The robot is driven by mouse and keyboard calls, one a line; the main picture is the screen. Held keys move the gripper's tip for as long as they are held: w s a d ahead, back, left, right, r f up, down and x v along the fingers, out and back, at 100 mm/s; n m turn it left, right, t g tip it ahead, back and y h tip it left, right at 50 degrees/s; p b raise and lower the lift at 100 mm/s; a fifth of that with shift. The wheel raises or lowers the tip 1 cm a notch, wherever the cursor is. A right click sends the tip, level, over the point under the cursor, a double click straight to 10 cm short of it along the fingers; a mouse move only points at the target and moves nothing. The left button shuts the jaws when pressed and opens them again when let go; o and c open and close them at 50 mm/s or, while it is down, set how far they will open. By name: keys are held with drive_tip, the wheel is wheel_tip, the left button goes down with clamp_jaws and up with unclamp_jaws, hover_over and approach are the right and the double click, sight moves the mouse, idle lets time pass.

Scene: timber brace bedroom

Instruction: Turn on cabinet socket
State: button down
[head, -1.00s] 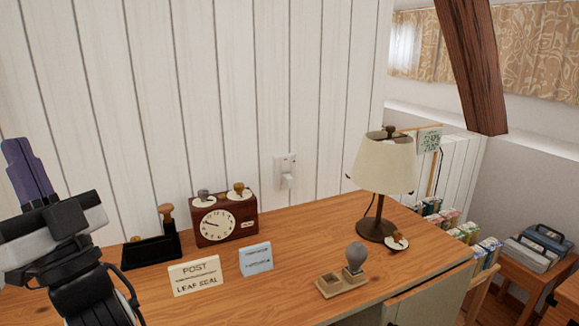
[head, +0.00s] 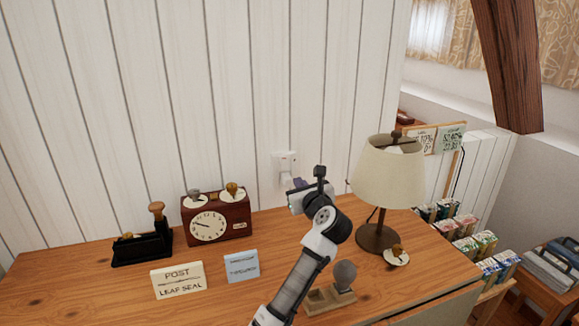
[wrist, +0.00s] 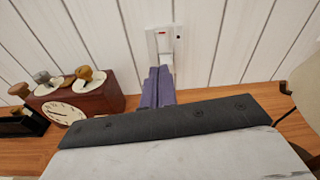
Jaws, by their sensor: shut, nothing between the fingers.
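The white socket (head: 284,160) is on the plank wall just above the wooden top. A white plug-like block (head: 286,180) sits at its lower part. In the wrist view the socket plate (wrist: 154,50) shows a small red mark near its top. My gripper (head: 297,184) is in front of the socket's lower part.
A table lamp (head: 388,175) stands close to the right of my arm. A brown clock (head: 217,219) with stamps on top stands to the left.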

drive_tip(key=shift+w+d+f+m, duration=0.15)
drive_tip(key=shift+d+f+m, duration=0.4)
drive_tip(key=shift+f, duration=0.25)
drive_tip(key=shift+a, duration=0.1)
drive_tip(key=p, duration=0.3)
approach(285, 168)
drive_tip(key=x, duration=0.4)
drive_tip(key=shift+w+a+r, duration=0.1)
drive_tip(key=shift+w+r, duration=0.1)
drive_tip(key=shift+w, duration=0.15)
drive_tip(key=shift+x, duration=1.05)
drive_tip(key=shift+w+f, duration=0.15)
drive_tip(key=shift+f, duration=0.05)
drive_tip(key=shift+p, duration=0.3)
